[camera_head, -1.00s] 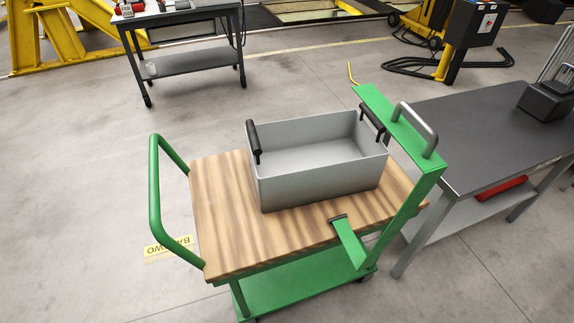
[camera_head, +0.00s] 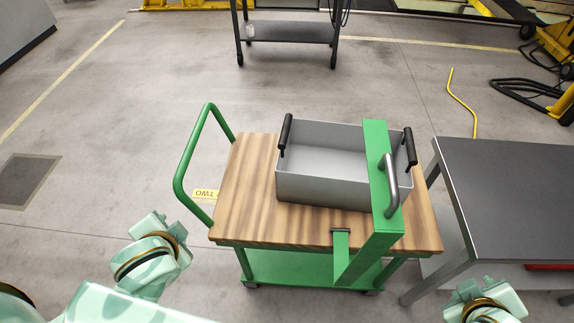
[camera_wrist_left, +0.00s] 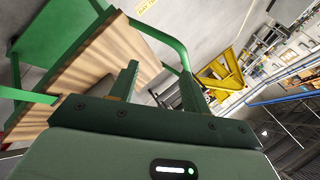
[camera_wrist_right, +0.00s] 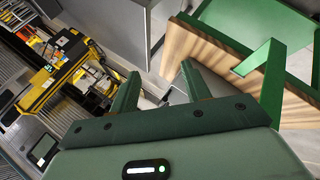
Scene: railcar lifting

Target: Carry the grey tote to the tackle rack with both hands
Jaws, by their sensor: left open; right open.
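The grey tote (camera_head: 320,188) is an open, empty-looking box with black handles at its left end (camera_head: 286,133) and right end (camera_head: 410,146). It sits on the wooden top (camera_head: 245,190) of a green cart. The cart's green post and bar (camera_head: 377,160) hide part of the tote's right side. My left gripper (camera_wrist_left: 158,82) is open and empty, near the cart's left side; in the head view it is low at the left (camera_head: 148,225). My right gripper (camera_wrist_right: 160,85) is open and empty, low at the right in the head view (camera_head: 483,288). Neither touches the tote. I cannot identify the tackle rack.
The cart has a green push handle (camera_head: 182,165) on its left and a grey grab bar (camera_head: 390,180) on its post. A dark-topped table (camera_head: 510,185) stands close to its right. A dark trolley (camera_head: 290,32) stands at the back. Open floor (camera_head: 100,130) lies to the left.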

